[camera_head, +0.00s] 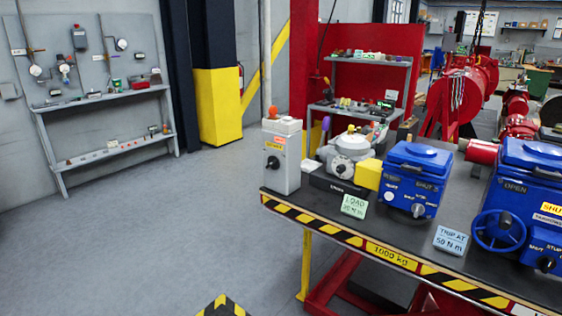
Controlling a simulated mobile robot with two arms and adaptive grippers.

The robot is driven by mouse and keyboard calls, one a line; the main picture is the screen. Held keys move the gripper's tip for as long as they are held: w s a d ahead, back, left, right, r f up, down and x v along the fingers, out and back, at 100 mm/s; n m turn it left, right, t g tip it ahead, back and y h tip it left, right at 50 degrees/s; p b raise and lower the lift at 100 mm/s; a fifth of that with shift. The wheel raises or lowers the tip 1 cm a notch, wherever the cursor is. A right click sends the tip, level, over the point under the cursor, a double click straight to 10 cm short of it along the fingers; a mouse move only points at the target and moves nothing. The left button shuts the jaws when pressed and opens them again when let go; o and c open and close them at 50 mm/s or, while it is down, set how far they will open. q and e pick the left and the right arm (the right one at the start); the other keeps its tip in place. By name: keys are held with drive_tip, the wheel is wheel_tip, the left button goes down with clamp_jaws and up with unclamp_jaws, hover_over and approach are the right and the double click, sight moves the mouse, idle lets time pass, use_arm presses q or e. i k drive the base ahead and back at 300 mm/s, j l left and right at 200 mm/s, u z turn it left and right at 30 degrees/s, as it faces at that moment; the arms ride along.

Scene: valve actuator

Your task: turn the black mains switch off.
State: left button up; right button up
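A grey upright box (282,158) stands at the near left corner of the workbench. It has a black rotary switch (273,163) on its front, with small orange and yellow labels above it. The switch's exact pointer position is too small to read. Neither of my grippers is in view, and nothing touches the grey box.
The workbench (395,257) has a striped edge marked 1000 kg. A second blue actuator with a handwheel (499,231) stands at right. Small sign cards (354,206) stand along the front. A yellow-black striped object (222,307) shows at the bottom. The floor at left is clear.

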sight(273, 163)
drive_tip(key=i+j, duration=0.15)
drive_tip(key=j, duration=0.2)
drive_tip(key=i+j, duration=0.15)
drive_tip(key=j, duration=0.2)
drive_tip(key=i+j+z, duration=0.1)
drive_tip(key=j, duration=0.25)
drive_tip(key=i+j, duration=0.2)
drive_tip(key=j, duration=0.15)
drive_tip(key=i+j, duration=0.15)
drive_tip(key=j, duration=0.2)
drive_tip(key=i+j+z, duration=0.1)
drive_tip(key=j, duration=0.25)
drive_tip(key=i, duration=0.05)
